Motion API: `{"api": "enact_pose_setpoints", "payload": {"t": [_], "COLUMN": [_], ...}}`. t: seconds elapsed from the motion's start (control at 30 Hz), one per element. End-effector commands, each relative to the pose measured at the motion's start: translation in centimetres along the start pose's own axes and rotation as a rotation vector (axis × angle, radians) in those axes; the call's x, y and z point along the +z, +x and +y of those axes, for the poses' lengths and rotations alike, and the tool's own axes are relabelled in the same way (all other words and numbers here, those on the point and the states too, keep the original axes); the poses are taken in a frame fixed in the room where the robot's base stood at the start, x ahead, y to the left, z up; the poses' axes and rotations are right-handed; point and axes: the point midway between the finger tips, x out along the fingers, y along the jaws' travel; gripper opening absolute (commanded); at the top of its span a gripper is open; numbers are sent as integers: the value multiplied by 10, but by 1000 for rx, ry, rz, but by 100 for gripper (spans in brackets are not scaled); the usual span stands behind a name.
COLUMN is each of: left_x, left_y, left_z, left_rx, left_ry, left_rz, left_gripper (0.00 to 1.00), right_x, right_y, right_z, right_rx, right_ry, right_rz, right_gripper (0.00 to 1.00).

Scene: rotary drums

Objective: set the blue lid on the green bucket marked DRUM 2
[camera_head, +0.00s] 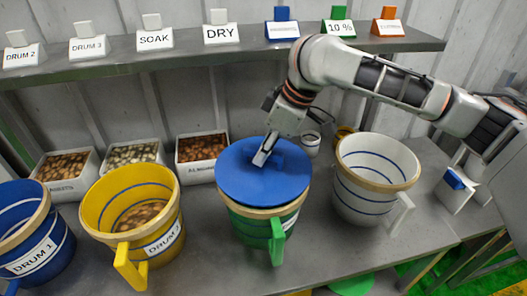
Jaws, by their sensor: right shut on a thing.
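The blue lid (262,176) is a round disc over the mouth of the green bucket (262,226), roughly level and nearly centred. The bucket's pale wooden rim shows below the lid's front edge; I cannot tell whether the lid rests fully on it. The green bucket stands upright, its green handle towards the front. I can read no drum label on it from here. My right gripper (265,152) reaches down from above and is shut on the raised part at the middle of the lid. The fingers hide part of that grip. My left gripper is out of view.
A yellow bucket (110,208) with brown contents and a blue bucket (30,262) marked DRUM 1 stand left. A white bucket (366,208) stands close on the right. Several filled trays (66,165) line the back, below a shelf (150,52) with label cards.

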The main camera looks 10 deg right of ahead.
Motion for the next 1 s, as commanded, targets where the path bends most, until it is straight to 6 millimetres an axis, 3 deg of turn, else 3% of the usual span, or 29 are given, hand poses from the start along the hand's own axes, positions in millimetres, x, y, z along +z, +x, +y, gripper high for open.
{"api": "enact_pose_setpoints", "payload": {"t": [1.0], "left_x": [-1], "left_y": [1], "left_z": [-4], "left_rx": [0], "left_ry": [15], "left_rz": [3], "left_gripper": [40], "right_x": [1], "right_y": [3], "right_z": [0], "right_rx": [0], "right_ry": [0], "right_rz": [1], "right_gripper": [0]}}
